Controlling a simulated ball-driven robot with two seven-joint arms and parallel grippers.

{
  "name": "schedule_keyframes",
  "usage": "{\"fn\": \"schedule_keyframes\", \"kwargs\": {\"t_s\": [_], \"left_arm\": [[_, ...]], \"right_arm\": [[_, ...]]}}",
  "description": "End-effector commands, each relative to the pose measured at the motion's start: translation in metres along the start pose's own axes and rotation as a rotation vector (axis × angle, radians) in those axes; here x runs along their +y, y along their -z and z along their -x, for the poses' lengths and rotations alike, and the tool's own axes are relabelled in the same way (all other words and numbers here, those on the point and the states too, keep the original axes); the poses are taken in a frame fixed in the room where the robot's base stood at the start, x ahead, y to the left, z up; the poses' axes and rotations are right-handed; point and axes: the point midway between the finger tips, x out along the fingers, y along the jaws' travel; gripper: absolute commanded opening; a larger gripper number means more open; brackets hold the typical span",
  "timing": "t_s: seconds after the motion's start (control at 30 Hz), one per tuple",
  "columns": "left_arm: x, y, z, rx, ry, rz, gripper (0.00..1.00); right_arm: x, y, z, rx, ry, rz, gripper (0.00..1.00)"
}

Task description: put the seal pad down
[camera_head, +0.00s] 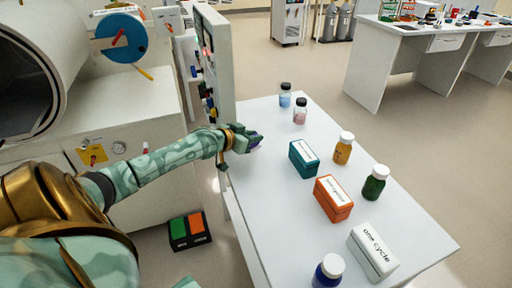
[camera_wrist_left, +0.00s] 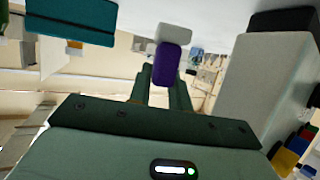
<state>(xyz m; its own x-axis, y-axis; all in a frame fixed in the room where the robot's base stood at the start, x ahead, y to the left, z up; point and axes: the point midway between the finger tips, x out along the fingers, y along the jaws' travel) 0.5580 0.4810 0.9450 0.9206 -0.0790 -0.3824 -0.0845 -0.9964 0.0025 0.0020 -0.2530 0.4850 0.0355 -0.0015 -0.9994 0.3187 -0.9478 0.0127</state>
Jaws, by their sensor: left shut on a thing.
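My left gripper (camera_head: 250,142) is over the left edge of the white table, near the instrument panel. It is shut on the seal pad, a small purple block. Only a sliver of the pad (camera_head: 258,148) shows in the head view, the rest hidden by the fingers. In the left wrist view the purple pad (camera_wrist_left: 167,64) sits between the dark green fingers (camera_wrist_left: 165,85), with a grey piece behind it. I cannot tell whether the pad touches the table. My right gripper is not in view.
The white table (camera_head: 270,215) holds a teal box (camera_head: 304,159), an orange box (camera_head: 333,198), a white box labelled "one cycle" (camera_head: 374,252) and several bottles along its right side. The tall grey panel (camera_head: 215,65) stands close behind my gripper. The table's left strip is bare.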

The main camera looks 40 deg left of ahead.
Motion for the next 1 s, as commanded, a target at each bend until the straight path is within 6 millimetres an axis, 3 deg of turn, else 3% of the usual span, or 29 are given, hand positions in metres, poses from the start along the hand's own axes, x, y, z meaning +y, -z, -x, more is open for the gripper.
{"fn": "schedule_keyframes", "kwargs": {"t_s": [0.13, 0.3, 0.6, 0.63, 0.7, 1.0], "left_arm": [[0.003, -0.008, -0.014, 0.000, -0.001, 0.001, 0.00], [0.003, -0.036, -0.024, -0.003, 0.000, 0.000, 0.00], [0.002, -0.035, -0.023, -0.001, 0.001, -0.001, 0.00], [0.003, -0.036, -0.023, -0.001, 0.001, -0.001, 0.22], [0.003, -0.035, -0.023, 0.000, 0.000, -0.001, 0.41], [0.003, -0.033, -0.022, 0.001, 0.000, -0.001, 0.41]], "right_arm": [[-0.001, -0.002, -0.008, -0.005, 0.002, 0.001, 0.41], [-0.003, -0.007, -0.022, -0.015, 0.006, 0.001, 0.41], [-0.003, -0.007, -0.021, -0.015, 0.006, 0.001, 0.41], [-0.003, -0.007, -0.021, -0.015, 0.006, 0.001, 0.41], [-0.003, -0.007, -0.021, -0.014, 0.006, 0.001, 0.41], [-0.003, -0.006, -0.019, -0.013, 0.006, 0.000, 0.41]]}}
